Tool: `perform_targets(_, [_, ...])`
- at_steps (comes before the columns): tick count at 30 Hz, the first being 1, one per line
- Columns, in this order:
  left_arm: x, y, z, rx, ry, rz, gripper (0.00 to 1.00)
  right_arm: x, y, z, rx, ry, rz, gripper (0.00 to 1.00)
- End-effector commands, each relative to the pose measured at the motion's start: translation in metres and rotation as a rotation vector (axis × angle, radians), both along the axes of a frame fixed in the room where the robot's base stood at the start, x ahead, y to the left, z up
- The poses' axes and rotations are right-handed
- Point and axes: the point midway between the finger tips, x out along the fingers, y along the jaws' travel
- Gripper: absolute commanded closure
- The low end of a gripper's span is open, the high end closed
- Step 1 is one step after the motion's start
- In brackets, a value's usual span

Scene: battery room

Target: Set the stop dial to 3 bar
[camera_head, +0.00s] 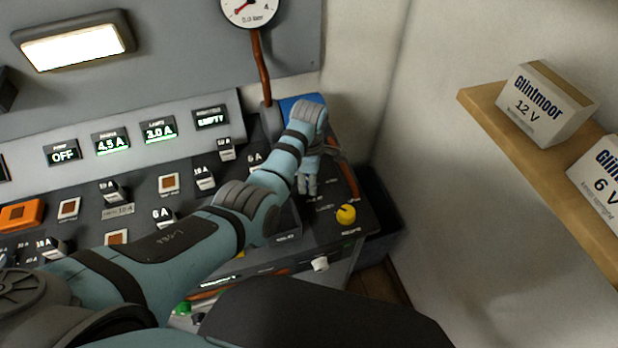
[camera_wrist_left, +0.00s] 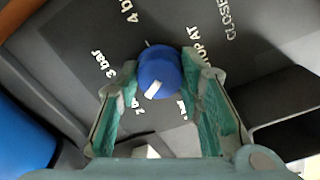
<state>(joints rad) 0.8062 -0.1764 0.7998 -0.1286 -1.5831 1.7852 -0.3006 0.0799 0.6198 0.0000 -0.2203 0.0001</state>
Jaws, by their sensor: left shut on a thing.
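The stop dial is a round blue knob (camera_wrist_left: 158,68) on a dark panel, seen in the left wrist view. White labels ring it: "3 bar" and "4 b…" at the left, a partly covered "2 b…" below left, and "STOP AT" at the right. The white mark on the knob points down-left, towards the partly covered 2 label and below the 3 bar label. My left gripper (camera_wrist_left: 158,85) has its green-padded fingers on both sides of the knob and is shut on it. In the head view this gripper (camera_head: 306,186) points down at the panel and the dial is hidden.
A yellow knob (camera_head: 346,215) stands on the panel right of my left gripper. A round gauge (camera_head: 249,9) is above. A wooden shelf (camera_head: 497,118) with white boxes is on the right wall. A blue object (camera_wrist_left: 22,140) shows at lower left in the wrist view.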

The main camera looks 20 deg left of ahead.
Motion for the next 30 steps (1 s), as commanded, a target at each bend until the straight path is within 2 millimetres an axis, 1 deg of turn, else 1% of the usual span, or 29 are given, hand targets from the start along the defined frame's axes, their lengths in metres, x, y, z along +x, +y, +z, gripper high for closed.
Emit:
perform_targets(5, [-0.002,0.0,0.0,-0.001,0.008,-0.05,0.94,0.0,0.0,0.006,0.0,-0.001,0.0,0.6])
perform_targets(11, [-0.003,0.0,0.0,-0.001,0.009,-0.171,0.94,0.001,0.0,0.016,0.0,-0.001,0.0,0.6])
perform_targets(21, [-0.004,0.0,0.0,-0.003,0.011,-0.477,0.94,0.001,0.0,0.032,0.0,-0.002,0.0,0.6])
perform_targets(30, [-0.004,0.001,-0.002,-0.002,0.011,-0.751,0.94,0.001,0.0,0.038,0.0,-0.001,0.0,0.6])
